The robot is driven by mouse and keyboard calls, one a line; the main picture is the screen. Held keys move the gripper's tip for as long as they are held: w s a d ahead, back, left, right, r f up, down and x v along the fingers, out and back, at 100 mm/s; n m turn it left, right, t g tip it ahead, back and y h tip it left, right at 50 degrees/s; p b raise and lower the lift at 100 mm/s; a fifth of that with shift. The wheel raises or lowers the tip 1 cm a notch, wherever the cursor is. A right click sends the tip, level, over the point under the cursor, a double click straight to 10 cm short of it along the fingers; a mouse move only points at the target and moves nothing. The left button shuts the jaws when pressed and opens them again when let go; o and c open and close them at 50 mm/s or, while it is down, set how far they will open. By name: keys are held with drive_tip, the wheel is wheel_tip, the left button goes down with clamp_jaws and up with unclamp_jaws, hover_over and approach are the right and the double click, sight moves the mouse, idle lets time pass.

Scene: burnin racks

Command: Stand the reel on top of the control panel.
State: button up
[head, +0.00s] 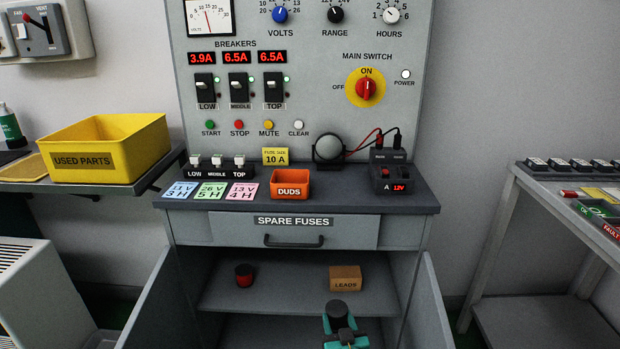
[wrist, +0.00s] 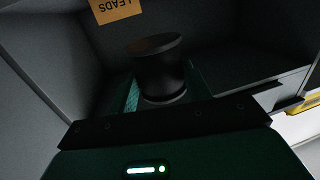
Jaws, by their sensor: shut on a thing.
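The reel (head: 337,309) is a black spool with a wider rim at its ends. My gripper (head: 343,326) is shut on it, in front of the open lower cabinet at the bottom of the head view. In the wrist view the reel (wrist: 158,72) stands between the teal fingers, its far end tilted slightly; the fingers partly hide its sides. The control panel (head: 310,130) is a grey upright board with a meter, knobs, breakers and a main switch, rising from the back of the dark worktop (head: 340,198). Its top edge is outside the head view.
The cabinet doors stand open, with a LEADS box (head: 345,278) and a red and black round item (head: 244,275) on the shelf (head: 290,298). The worktop holds an orange DUDS bin (head: 290,184), cards and a black meter box (head: 392,172). A yellow bin (head: 105,150) stands left.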

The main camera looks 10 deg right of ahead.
wheel_tip(320, 180, up, 38)
drive_tip(key=w+p, duration=0.2)
drive_tip(key=p, duration=3.3)
drive_tip(key=w+a+r+m+h, duration=0.2)
drive_tip(key=w+a+r, duration=0.1)
drive_tip(key=w+r, duration=0.4)
drive_tip(key=w+a+r+m+h, duration=0.1)
drive_tip(key=w+a+r+h, duration=0.25)
drive_tip(key=r, duration=0.65)
drive_tip(key=w+a+r+m+g+h, duration=0.1)
drive_tip(key=a+r, duration=0.2)
drive_tip(key=r, duration=0.5)
drive_tip(key=w+a+r+m+g+h, duration=0.1)
drive_tip(key=a+r, duration=0.3)
drive_tip(key=r, duration=0.5)
drive_tip(key=s+a+r+m+g+h, duration=0.15)
drive_tip(key=s+r, duration=0.25)
drive_tip(key=r, duration=0.4)
drive_tip(key=s+a+r, duration=0.3)
drive_tip(key=r, duration=0.5)
drive_tip(key=s+a+r+m+h, duration=0.1)
drive_tip(key=s+a+r, duration=0.25)
drive_tip(key=r, duration=0.45)
drive_tip(key=s+d+r+m+g+h, duration=0.1)
drive_tip(key=s+r+h, duration=0.1)
drive_tip(key=s+r, duration=1.4)
drive_tip(key=s, duration=0.3)
drive_tip(key=shift+s+d+r, duration=0.2)
drive_tip(key=shift+d+r, duration=0.05)
